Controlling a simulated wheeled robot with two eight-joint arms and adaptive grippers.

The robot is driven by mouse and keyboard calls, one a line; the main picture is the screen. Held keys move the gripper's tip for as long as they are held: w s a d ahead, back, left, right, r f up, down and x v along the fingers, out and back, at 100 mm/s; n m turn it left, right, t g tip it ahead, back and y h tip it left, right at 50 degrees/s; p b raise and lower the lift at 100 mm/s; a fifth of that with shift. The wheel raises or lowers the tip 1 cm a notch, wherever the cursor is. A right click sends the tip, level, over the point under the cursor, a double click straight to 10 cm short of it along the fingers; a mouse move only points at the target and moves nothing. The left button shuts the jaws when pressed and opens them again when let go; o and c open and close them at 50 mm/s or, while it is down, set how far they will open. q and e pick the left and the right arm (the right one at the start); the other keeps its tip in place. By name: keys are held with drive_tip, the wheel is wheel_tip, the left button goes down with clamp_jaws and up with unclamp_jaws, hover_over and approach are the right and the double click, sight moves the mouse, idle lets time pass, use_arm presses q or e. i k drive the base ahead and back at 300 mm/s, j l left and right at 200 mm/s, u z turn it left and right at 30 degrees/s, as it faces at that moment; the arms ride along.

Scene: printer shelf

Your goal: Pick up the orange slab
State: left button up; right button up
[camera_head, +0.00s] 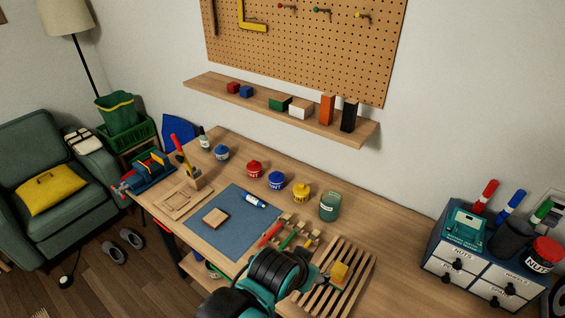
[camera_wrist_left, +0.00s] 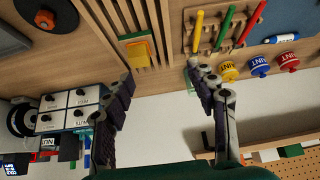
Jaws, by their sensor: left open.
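The orange slab (camera_head: 327,108) stands upright on the wall shelf, between a white block (camera_head: 300,108) and a black slab (camera_head: 349,115). I cannot make out the orange slab in the left wrist view. My left arm comes up from the bottom middle of the head view, over the table and well below the shelf; its jaws are hard to see there. In the left wrist view my left gripper (camera_wrist_left: 158,74) is open, with nothing between its fingers. My right gripper is in neither view.
The wall shelf (camera_head: 230,98) also holds green, red and blue blocks. On the table are a slatted rack (camera_head: 355,290) with a yellow block (camera_head: 339,273), paint pots, a blue mat (camera_head: 238,243) and tools. A drawer unit (camera_head: 445,268) stands at the right.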

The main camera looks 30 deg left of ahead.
sight(215, 218)
drive_tip(key=u, duration=1.8)
drive_tip(key=i+j+z, duration=0.2)
drive_tip(key=z, duration=0.2)
drive_tip(key=i+j+z, duration=0.1)
drive_tip(key=j+z, duration=0.3)
drive_tip(key=i+j+z, duration=0.15)
drive_tip(key=z, duration=0.25)
